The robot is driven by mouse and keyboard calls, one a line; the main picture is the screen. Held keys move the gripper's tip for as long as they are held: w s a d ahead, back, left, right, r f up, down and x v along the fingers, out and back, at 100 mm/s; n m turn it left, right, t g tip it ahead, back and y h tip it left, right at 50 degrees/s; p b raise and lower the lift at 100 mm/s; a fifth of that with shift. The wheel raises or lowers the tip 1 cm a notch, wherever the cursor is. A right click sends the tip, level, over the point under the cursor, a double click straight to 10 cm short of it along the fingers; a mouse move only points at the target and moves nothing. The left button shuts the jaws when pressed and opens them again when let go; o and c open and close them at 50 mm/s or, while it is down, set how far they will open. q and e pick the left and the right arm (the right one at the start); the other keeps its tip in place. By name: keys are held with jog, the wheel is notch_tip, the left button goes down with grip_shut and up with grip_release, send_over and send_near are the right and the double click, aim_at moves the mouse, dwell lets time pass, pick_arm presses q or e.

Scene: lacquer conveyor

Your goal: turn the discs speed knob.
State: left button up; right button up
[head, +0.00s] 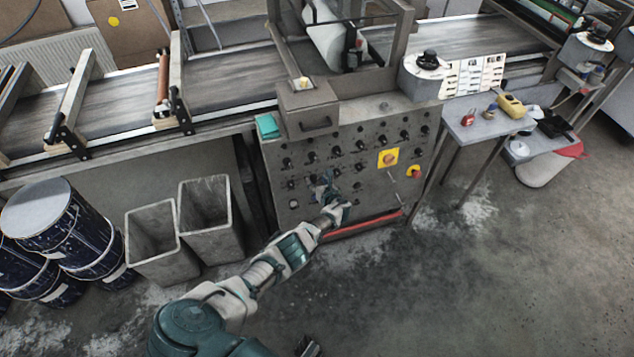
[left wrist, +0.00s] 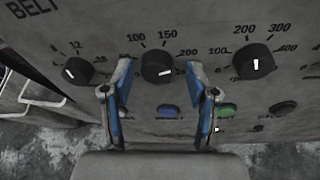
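The grey control panel (head: 350,150) carries several rows of dark knobs. My left gripper (head: 325,188) is in front of its lower left part. In the left wrist view the left gripper (left wrist: 160,78) is open, with its blue-padded fingers either side of a black knob (left wrist: 157,67) on a scale reading 100, 150, 200. No contact shows. The words naming this knob are hidden or out of frame, so I cannot tell if it is the discs speed knob. A dark piece at the head view's bottom edge may be my right gripper.
Another knob (left wrist: 75,70) by the word BELT is on the left, and one (left wrist: 253,62) marked up to 400 on the right. Below are blue (left wrist: 168,111) and green (left wrist: 228,109) buttons. Grey bins (head: 212,220) stand left of the panel, a small table (head: 480,125) right.

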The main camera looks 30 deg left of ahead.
pick_arm(q)
jog(key=shift+s, duration=0.1)
pick_arm(e)
jog(key=shift+s, duration=0.15)
pick_arm(q)
jog(key=shift+s+d+r, duration=0.15)
jog(key=shift+s+d, duration=0.05)
jog(key=shift+d, duration=0.3)
jog(key=v, duration=1)
jog(key=shift+s+d, duration=0.2)
jog(key=shift+s, duration=0.05)
